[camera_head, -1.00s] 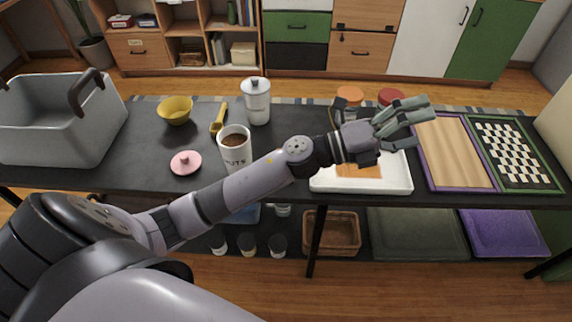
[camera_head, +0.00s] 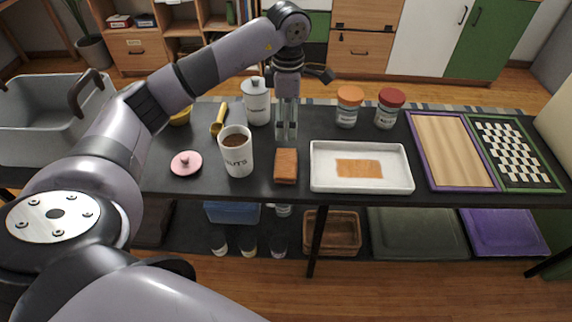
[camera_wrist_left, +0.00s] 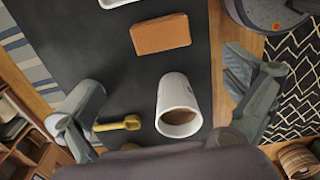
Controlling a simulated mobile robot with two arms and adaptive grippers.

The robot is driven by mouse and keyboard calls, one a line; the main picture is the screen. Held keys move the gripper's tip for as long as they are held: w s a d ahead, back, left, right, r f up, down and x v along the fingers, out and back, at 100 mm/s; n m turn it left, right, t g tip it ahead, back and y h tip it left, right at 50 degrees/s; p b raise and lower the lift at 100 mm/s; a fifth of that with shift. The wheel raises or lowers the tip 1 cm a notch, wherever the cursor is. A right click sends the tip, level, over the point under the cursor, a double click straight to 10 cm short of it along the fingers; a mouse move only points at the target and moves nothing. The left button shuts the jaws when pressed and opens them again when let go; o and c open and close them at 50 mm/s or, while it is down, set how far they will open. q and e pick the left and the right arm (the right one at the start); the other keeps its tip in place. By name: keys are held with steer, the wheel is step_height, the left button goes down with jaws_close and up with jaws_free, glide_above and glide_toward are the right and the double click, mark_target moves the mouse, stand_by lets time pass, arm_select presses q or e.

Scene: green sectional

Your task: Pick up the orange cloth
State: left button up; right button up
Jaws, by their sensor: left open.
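The orange cloth (camera_head: 286,166) looks like a small folded block and lies on the dark table, between the white cup and the white tray. It also shows in the left wrist view (camera_wrist_left: 160,35), toward the top. My left gripper (camera_head: 287,130) points down over the table just behind the cloth, its fingers apart and empty. In the left wrist view the two fingers (camera_wrist_left: 168,108) are spread wide, with the cloth beyond them. My right gripper is not in view.
A white cup (camera_head: 236,152) with brown contents stands left of the cloth; a canister (camera_head: 256,101) stands behind. A white tray (camera_head: 325,180) with a flat orange-brown patch (camera_head: 359,168) is at the right. A yellow scoop (camera_head: 218,120) and pink lid (camera_head: 186,163) lie left.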

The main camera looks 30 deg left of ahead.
arm_select(q)
steer(key=p, duration=0.1)
glide_above(286, 162)
step_height(286, 162, down, 10)
steer(key=shift+w+d+f, duration=0.1)
steer(key=shift+d+f, duration=0.05)
steer(key=shift+f+p, duration=0.7)
steer(key=shift+f, duration=2)
steer(key=shift+c, duration=0.4)
steer(key=shift+a, duration=0.2)
steer(key=c, duration=0.7)
